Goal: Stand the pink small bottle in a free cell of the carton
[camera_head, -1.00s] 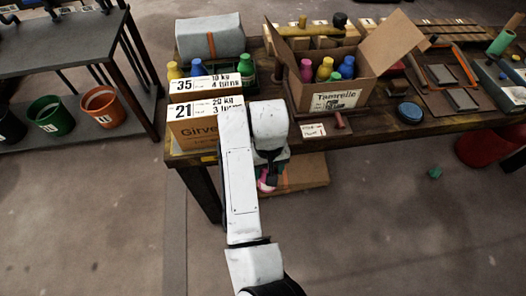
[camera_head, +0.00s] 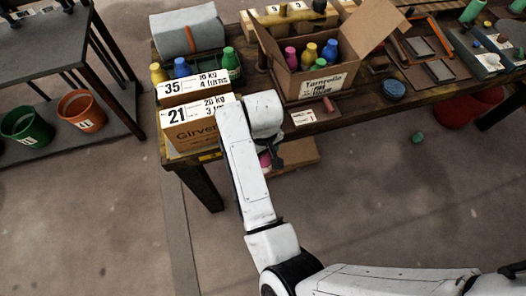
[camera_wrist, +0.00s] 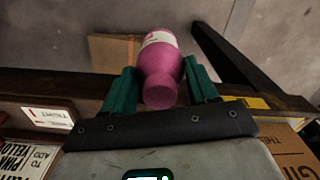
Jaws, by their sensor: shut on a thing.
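My gripper (camera_wrist: 160,88) is shut on the pink small bottle (camera_wrist: 160,62), its two green fingers on either side of it. The bottle has a white label band, and its narrower end faces the wrist camera. In the head view the bottle (camera_head: 265,160) is mostly hidden by my arm, in front of the table's front edge. The open carton (camera_head: 316,86), labelled Tamrelle, stands on the table, up and right of my gripper.
A closed box (camera_head: 200,131) with number cards is at the table's left front. Yellow, blue and green bottles (camera_head: 229,61) stand behind the cards. A small sign (camera_head: 303,117) and a blue round dish (camera_head: 393,89) lie near the front edge. Floor in front is mostly clear.

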